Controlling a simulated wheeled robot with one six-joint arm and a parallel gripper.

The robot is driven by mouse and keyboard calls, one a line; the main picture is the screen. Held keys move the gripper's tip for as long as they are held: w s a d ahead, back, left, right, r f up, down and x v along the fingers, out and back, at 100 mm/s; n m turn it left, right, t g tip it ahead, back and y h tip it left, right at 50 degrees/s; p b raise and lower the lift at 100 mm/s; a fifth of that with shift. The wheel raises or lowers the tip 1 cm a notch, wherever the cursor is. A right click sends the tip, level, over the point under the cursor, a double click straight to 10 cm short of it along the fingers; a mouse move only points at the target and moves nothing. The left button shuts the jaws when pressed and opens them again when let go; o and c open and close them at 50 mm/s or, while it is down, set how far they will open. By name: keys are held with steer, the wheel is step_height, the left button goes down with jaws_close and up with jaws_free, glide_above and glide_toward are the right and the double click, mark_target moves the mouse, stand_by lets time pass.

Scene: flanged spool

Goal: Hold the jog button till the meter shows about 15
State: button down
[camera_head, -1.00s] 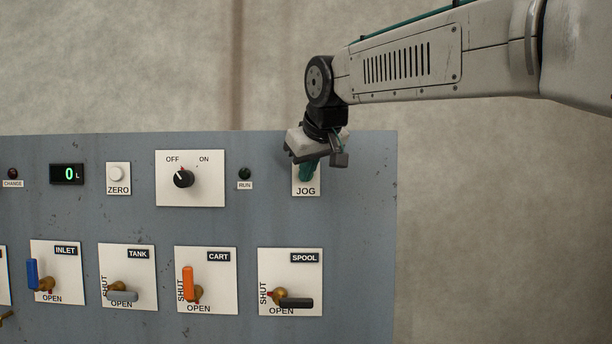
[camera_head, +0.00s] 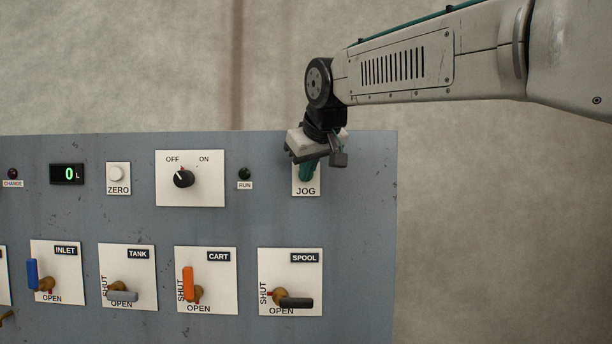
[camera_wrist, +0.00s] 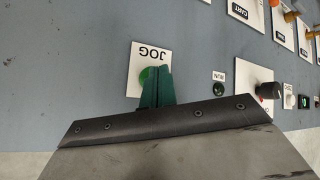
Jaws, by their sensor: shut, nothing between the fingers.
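The JOG plate (camera_head: 306,190) is at the upper right of the grey panel. Its green button (camera_wrist: 147,76) shows in the wrist view, partly hidden behind my fingers. My gripper (camera_head: 306,174) is shut and empty, its green fingertips in front of the JOG plate; they also show in the wrist view (camera_wrist: 158,80), at the button. I cannot tell whether they touch or press it. The RUN lamp (camera_head: 244,173) looks dark in the head view.
The OFF/ON knob (camera_head: 183,179) points toward OFF. A white ZERO button (camera_head: 117,174) and a dark CHANGE lamp (camera_head: 13,173) are to the left. Below are valve handles: blue INLET (camera_head: 32,274), grey TANK (camera_head: 122,296), orange CART (camera_head: 188,283) and black SPOOL (camera_head: 296,302).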

steer(key=shift+w, duration=0.45)
stand_by(0.4)
stand_by(6.8)
steer(key=shift+s, duration=0.9)
